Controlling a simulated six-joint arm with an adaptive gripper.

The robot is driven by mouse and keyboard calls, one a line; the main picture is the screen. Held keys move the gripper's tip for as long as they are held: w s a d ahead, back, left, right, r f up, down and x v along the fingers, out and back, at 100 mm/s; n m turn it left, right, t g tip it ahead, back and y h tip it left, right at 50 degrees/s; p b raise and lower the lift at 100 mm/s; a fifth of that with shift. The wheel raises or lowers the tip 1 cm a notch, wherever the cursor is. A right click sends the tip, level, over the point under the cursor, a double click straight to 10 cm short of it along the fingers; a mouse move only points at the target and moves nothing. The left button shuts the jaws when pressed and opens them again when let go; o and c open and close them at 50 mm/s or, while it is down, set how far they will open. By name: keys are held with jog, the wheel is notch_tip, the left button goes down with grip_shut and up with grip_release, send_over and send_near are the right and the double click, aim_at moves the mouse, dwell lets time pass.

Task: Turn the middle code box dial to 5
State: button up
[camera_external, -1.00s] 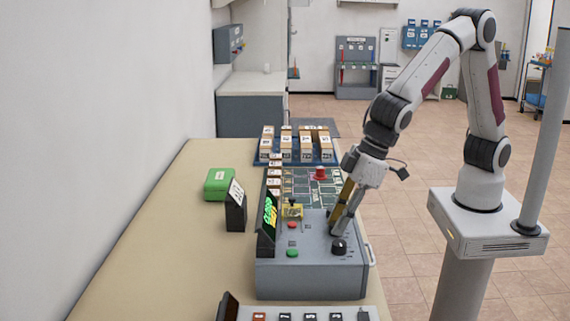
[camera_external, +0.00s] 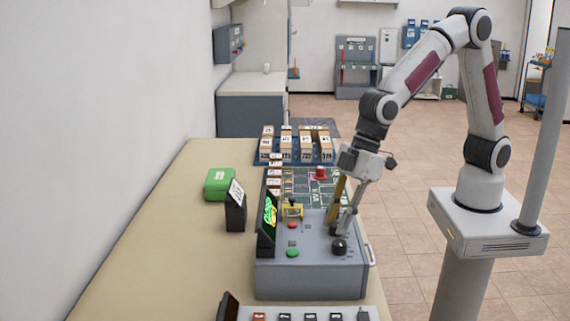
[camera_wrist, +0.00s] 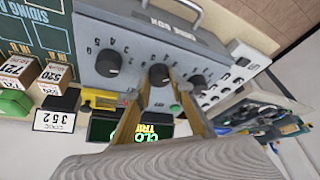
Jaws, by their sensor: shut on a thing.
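The grey code box (camera_external: 310,275) stands on the table, and its top face with a row of three black dials also shows in the wrist view (camera_wrist: 128,25). The middle dial (camera_wrist: 160,72) has a white mark and numbers around it; I cannot tell which number it points to. My gripper (camera_wrist: 161,77) comes down from above, its two fingertips on either side of this dial and shut on it. In the external view the gripper (camera_external: 337,230) partly hides the dial. The other dials (camera_wrist: 108,63) (camera_wrist: 197,82) stand close on each side.
The code box has a lit green display (camera_external: 269,213), red and green buttons (camera_external: 292,253) and a yellow part (camera_external: 292,210). A board with blocks (camera_external: 296,160) lies behind.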

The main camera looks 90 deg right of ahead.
jog(key=shift+w+d+n+g+y, duration=0.1)
jog(key=shift+n+g+y, duration=0.35)
jog(key=shift+n, duration=1.05)
jog(key=shift+w+d+n+g+y, duration=0.1)
jog(key=shift+n+g+y, duration=0.3)
jog(key=shift+n, duration=1.1)
jog(key=shift+n+g, duration=0.65)
jog(key=shift+n, duration=0.9)
jog(key=shift+n+g, duration=0.6)
jog(key=shift+n, duration=0.95)
jog(key=o, duration=1.1)
jog(key=shift+m, duration=0.5)
jog(key=shift+m+t, duration=0.8)
jog(key=shift+m, duration=0.7)
jog(key=shift+s+a+m+t, duration=0.1)
jog(key=shift+m+t, duration=0.3)
jog(key=shift+m, duration=0.8)
